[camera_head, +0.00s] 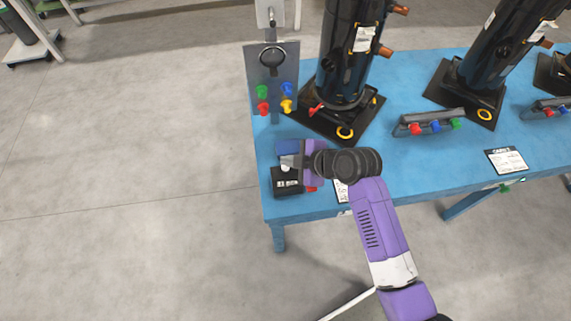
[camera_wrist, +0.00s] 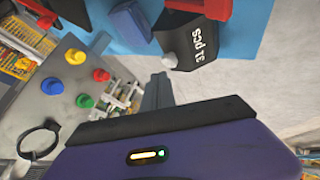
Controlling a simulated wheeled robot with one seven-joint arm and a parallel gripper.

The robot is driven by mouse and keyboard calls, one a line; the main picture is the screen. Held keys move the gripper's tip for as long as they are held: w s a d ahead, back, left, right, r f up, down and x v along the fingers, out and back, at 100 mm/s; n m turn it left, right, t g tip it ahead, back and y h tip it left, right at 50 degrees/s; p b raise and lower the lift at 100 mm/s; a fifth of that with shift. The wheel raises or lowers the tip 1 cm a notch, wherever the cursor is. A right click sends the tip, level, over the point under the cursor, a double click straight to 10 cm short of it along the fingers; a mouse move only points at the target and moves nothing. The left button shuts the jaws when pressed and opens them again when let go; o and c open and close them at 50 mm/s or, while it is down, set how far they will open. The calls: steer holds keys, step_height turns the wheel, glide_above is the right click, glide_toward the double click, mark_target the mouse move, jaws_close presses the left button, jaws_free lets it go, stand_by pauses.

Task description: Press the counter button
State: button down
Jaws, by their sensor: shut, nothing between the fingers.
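The counter is a small black box (camera_head: 287,184) near the left front corner of the blue table. In the wrist view the counter (camera_wrist: 200,45) shows "31 pcs" and has a pale grey button (camera_wrist: 169,61) on it. My gripper (camera_head: 291,161) is shut and empty, over the counter's far part, and partly covers it in the head view. In the wrist view the shut fingertips (camera_wrist: 158,80) point toward the button and appear close to it. I cannot tell whether they touch it.
A blue block (camera_wrist: 131,22) lies beside the counter. A grey panel (camera_head: 270,75) with coloured knobs stands at the table's left edge. Black compressors (camera_head: 346,55) stand farther back on the blue table (camera_head: 411,165).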

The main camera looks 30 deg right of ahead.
mark_target(288, 169)
steer(key=shift+r+p, duration=2.05)
steer(key=shift+r, duration=0.45)
stand_by(0.8)
step_height(288, 169, up, 4)
steer(key=p, duration=0.3)
steer(key=shift+p, duration=0.4)
steer(key=shift+f, duration=0.2)
step_height(288, 169, down, 9)
steer(key=b, duration=0.7)
steer(key=shift+r, duration=0.15)
stand_by(1.5)
steer(key=shift+f+b, duration=0.4)
steer(key=shift+b, duration=0.1)
